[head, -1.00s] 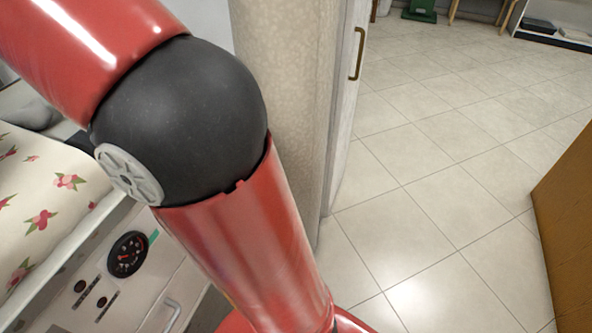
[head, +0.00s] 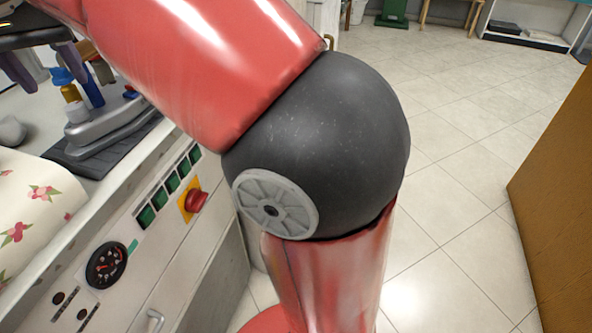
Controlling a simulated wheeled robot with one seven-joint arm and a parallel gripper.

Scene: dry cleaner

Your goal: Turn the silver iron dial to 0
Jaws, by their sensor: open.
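The silver iron (head: 112,126) is at the upper left of the head view, on a dark pad on the white worktop. Its blue and yellow upper parts stand above the silver body. I cannot make out the dial or its setting. My gripper (head: 52,80) is at the left edge, just left of the iron's upper parts in the picture. Whether a finger touches the iron cannot be told. My red arm covers the area right of the iron.
The dark pad (head: 72,166) lies beside a floral cloth (head: 28,215). The cabinet front carries a gauge (head: 106,265), a red button (head: 195,201) and several green switches. A wooden panel (head: 555,200) stands at the right. The tiled floor (head: 460,190) between is clear.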

